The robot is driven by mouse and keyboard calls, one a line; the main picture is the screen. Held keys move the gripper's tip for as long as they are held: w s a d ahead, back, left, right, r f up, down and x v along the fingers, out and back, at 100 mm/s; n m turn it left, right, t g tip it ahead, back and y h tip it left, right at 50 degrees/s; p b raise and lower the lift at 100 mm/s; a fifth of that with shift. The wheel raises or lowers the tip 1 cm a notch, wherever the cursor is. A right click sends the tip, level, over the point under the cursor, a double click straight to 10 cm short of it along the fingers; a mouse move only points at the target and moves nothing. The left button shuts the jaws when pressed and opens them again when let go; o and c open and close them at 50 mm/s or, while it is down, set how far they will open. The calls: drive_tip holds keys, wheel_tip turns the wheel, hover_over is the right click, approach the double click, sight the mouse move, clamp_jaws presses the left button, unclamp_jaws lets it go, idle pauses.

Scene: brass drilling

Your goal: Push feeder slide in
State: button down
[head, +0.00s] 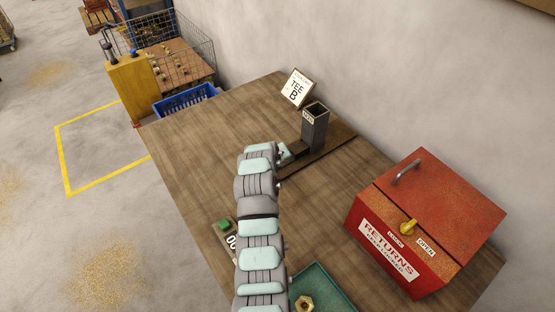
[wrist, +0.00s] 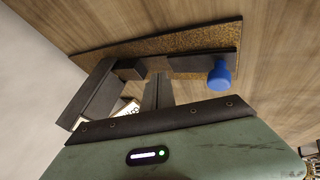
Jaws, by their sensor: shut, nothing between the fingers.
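The feeder's dark upright tower (head: 315,128) stands on a flat base board (head: 340,139) near the back of the bench. In the wrist view the tower (wrist: 92,96) is at left. A dark slide bar (wrist: 195,63) with a blue knob (wrist: 219,76) lies to the right on the speckled board. A small dark block (wrist: 132,70) sits beside the tower. My gripper (wrist: 157,82) is shut and empty, its fingers appearing between the block and the slide bar. I cannot tell whether they touch either. In the head view my arm hides the knob and most of the gripper.
A red returns box (head: 428,220) with a yellow knob is at right. A green tray (head: 328,287) holding a brass nut and a counter with a green button (head: 224,224) are at the front. The bench's left part is clear.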

sight(289, 162)
drive_tip(key=shift+x, duration=3.25)
drive_tip(key=shift+w+d+r+b, duration=0.15)
drive_tip(key=shift+w+d+b, duration=0.4)
drive_tip(key=shift+d, duration=0.25)
drive_tip(key=shift+w+d+f+b, duration=0.2)
drive_tip(key=shift+d+f+b, duration=0.05)
drive_tip(key=shift+b, duration=0.25)
drive_tip(key=shift+w+d+r+b, duration=0.2)
drive_tip(key=shift+w+d+b, duration=0.25)
drive_tip(key=shift+b, duration=0.1)
drive_tip(key=shift+f+b, duration=0.1)
drive_tip(key=shift+b, duration=0.3)
